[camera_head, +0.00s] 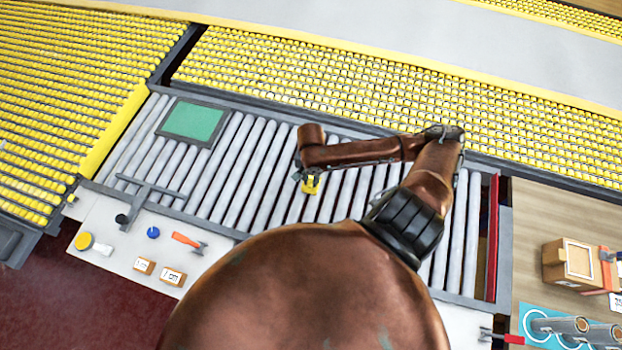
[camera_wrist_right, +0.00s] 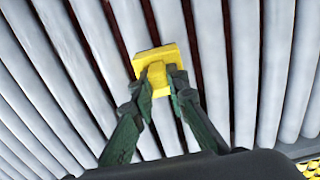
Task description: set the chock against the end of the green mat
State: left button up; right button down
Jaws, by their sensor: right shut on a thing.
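The green mat (camera_head: 194,122) lies flat on the grey rollers at the left of the roller bed in the head view. It has a dark border. The yellow chock (camera_head: 311,184) is to the right of the mat, well apart from it, at my right gripper (camera_head: 306,178). In the right wrist view, the right gripper (camera_wrist_right: 159,90) is shut on the yellow chock (camera_wrist_right: 160,57), with rollers behind it. I cannot tell whether the chock touches the rollers. My left gripper is not in view.
A grey T-shaped bar (camera_head: 150,190) lies across the rollers' near left edge. A white ledge (camera_head: 120,245) in front holds an orange-handled tool (camera_head: 187,241), small blocks and round items. Rollers (camera_head: 245,165) between mat and chock are clear. A red bar (camera_head: 492,238) edges the right end.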

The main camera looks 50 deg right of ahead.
jog(key=c, duration=1.9)
grip_release()
